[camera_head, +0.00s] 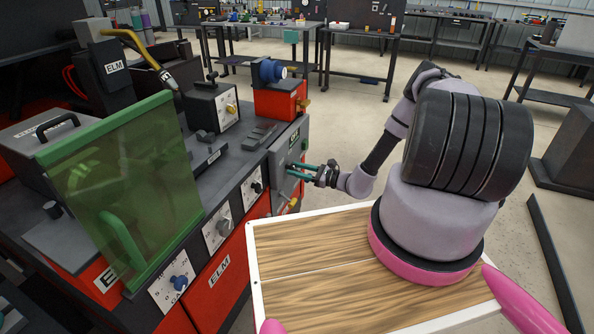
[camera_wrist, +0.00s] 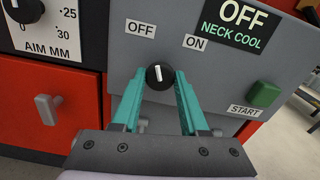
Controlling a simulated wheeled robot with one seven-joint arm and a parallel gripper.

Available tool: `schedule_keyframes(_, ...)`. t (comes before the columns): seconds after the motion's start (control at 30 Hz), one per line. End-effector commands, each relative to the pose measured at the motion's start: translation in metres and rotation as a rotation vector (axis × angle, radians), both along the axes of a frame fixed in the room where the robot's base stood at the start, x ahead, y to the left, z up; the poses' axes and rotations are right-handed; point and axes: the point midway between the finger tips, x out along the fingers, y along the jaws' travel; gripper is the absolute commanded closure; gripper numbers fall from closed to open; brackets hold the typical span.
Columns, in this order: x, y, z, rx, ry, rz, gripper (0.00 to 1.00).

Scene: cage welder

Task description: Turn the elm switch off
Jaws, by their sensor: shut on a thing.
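A black round knob (camera_wrist: 159,78) with a white pointer line sits on a grey panel (camera_wrist: 215,65) in the wrist view. Its line points nearly straight up, between an OFF label (camera_wrist: 140,28) at upper left and an ON label (camera_wrist: 195,43) at upper right. My gripper (camera_wrist: 160,80) has its teal fingers on either side of the knob, shut on it. In the head view my gripper (camera_head: 290,170) reaches the grey panel (camera_head: 285,147) at the machine's right end; the knob is too small to tell there. ELM plates (camera_head: 220,268) mark the red and black machine.
The panel also has a sign reading OFF NECK COOL (camera_wrist: 238,20) and a green START button (camera_wrist: 263,95). A dial marked AIM MM (camera_wrist: 24,8) is to the left. A translucent green screen (camera_head: 125,190) stands at the machine's front left. Open floor lies behind my arm.

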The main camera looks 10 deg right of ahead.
Motion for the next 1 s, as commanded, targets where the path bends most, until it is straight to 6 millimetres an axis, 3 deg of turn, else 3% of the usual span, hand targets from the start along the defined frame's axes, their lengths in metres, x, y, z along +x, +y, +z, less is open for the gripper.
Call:
schedule_keyframes(0.3,-0.0002,-0.0012,-0.0007,-0.069,-0.092,0.0,1.0)
schedule_keyframes(0.83,-0.0004,-0.0012,-0.0007,-0.082,-0.109,0.0,1.0)
schedule_keyframes(0.87,-0.0004,-0.0012,-0.0007,-0.082,-0.109,0.0,0.45)
schedule_keyframes(0.9,-0.0003,-0.0011,-0.0007,-0.082,-0.109,0.0,0.3)
schedule_keyframes(1.0,-0.0002,-0.0009,-0.0006,-0.081,-0.108,0.0,0.27)
